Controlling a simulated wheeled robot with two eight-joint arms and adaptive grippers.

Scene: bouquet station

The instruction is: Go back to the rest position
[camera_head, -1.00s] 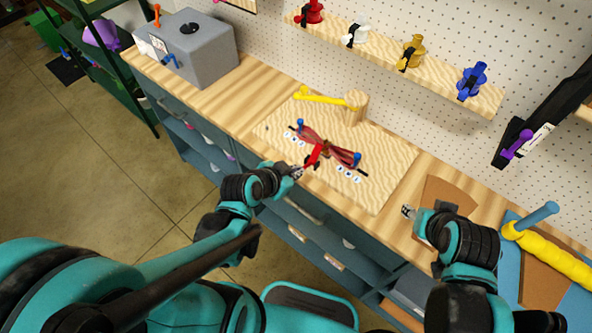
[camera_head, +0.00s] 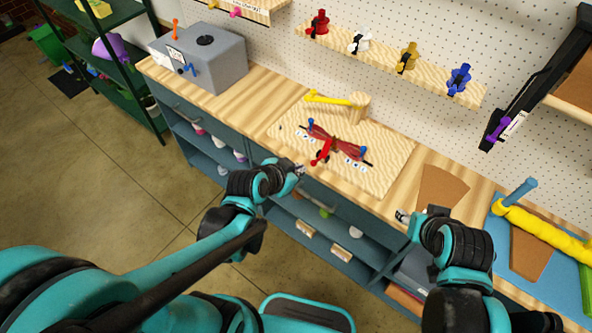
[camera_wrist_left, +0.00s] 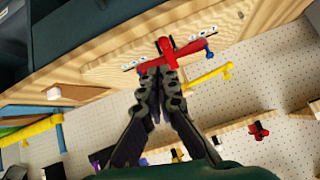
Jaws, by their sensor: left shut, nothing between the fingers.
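My left gripper (camera_head: 298,170) is at the front edge of the workbench, just short of the board. In the left wrist view its fingers (camera_wrist_left: 157,75) are together with nothing between them. The red tool also shows in the left wrist view (camera_wrist_left: 180,50), beyond the fingertips. My right gripper (camera_head: 402,215) is over the bench's front edge at the right; its fingers are too small to tell open or shut.
A yellow-armed wooden post (camera_head: 358,104) stands at the board's back. A grey box (camera_head: 200,62) is at the left end of the bench. A blue mat with a yellow roll (camera_head: 545,232) is at the right.

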